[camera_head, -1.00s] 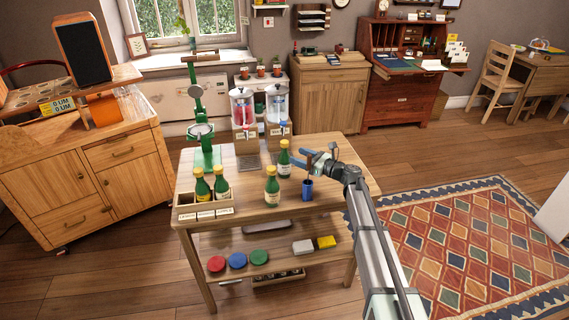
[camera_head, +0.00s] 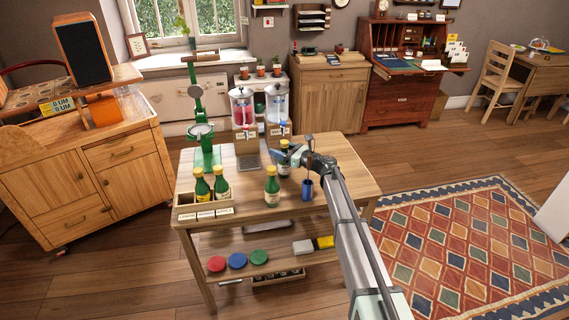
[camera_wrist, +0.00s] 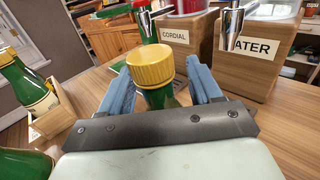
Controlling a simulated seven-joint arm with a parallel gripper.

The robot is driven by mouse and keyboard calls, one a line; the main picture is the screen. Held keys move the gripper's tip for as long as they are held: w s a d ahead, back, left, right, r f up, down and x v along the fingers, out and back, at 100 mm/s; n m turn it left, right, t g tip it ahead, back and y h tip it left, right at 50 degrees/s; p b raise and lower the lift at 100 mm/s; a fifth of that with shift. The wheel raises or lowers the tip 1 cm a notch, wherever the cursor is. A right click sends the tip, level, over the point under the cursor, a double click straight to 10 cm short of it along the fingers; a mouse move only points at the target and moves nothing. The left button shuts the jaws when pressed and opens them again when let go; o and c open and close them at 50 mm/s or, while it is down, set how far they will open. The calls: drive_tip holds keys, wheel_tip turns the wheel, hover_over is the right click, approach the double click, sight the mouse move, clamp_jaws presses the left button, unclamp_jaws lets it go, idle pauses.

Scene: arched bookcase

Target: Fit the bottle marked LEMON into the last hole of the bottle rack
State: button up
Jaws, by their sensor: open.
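The bottle rack (camera_head: 205,214) stands at the table's front left, with a row of small labels too small to read surely. Two green bottles, a left one (camera_head: 201,188) and a right one (camera_head: 221,186), stand in it; its left hole is empty. A loose bottle (camera_head: 272,187) stands right of the rack. Another bottle (camera_head: 284,170) stands upright farther back. My gripper (camera_head: 287,155) is open around this back bottle's neck; in the wrist view its gold cap (camera_wrist: 150,68) is between the blue fingers. No label reading LEMON is legible on any bottle.
Cordial (camera_head: 243,108) and water (camera_head: 277,104) dispensers stand just behind the gripped-at bottle. A dark blue cup (camera_head: 307,189) holding a rod is under my wrist. A green press (camera_head: 203,130) stands behind the rack.

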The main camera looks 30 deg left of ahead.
clamp_jaws()
idle(0.5)
